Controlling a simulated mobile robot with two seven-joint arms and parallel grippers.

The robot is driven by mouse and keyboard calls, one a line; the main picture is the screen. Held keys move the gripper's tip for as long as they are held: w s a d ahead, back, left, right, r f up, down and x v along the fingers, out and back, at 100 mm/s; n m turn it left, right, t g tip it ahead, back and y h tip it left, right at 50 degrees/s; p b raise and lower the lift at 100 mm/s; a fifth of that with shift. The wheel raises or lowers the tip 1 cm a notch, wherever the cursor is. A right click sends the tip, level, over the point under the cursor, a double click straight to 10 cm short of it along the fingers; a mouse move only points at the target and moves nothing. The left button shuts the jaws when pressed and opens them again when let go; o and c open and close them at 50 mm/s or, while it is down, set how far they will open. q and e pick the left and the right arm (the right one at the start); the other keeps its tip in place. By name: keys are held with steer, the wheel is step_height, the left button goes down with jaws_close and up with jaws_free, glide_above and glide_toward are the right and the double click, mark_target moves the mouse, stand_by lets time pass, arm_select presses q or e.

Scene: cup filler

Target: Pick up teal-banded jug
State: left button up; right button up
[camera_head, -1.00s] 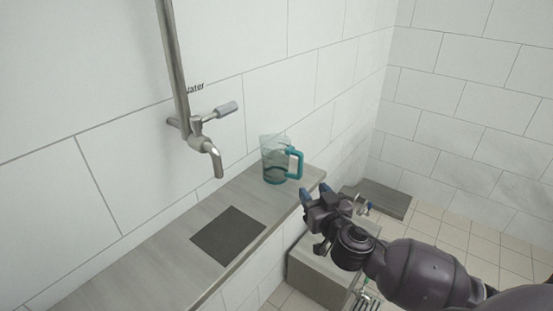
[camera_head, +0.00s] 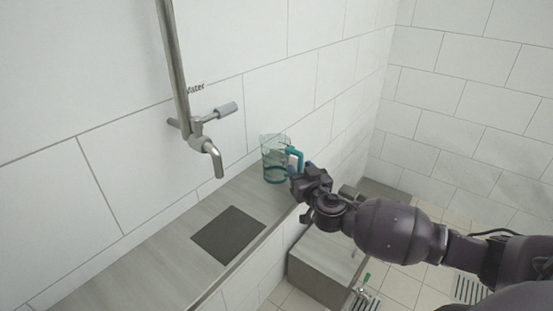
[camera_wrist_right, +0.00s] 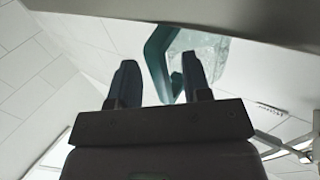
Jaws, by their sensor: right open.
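The teal-banded jug (camera_head: 274,160) is a clear jug with a teal handle and teal bands. It stands upright on the grey ledge (camera_head: 165,262), near its far end, with the handle facing right. My right gripper (camera_head: 299,174) is open beside the handle and hides its lower part. In the right wrist view the teal handle (camera_wrist_right: 156,58) shows just beyond the two fingers (camera_wrist_right: 158,84), mostly in line with the gap between them. The clear jug body (camera_wrist_right: 205,55) is behind the right finger. My left gripper is not in view.
A metal tap (camera_head: 207,146) with a lever hangs from a pipe on the tiled wall, left of the jug. A dark square mat (camera_head: 228,235) lies on the ledge below it. A grey block (camera_head: 322,268) stands on the floor under my right arm. The ledge between mat and jug is clear.

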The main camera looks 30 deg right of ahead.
steer(key=shift+w, duration=0.3)
jaws_close()
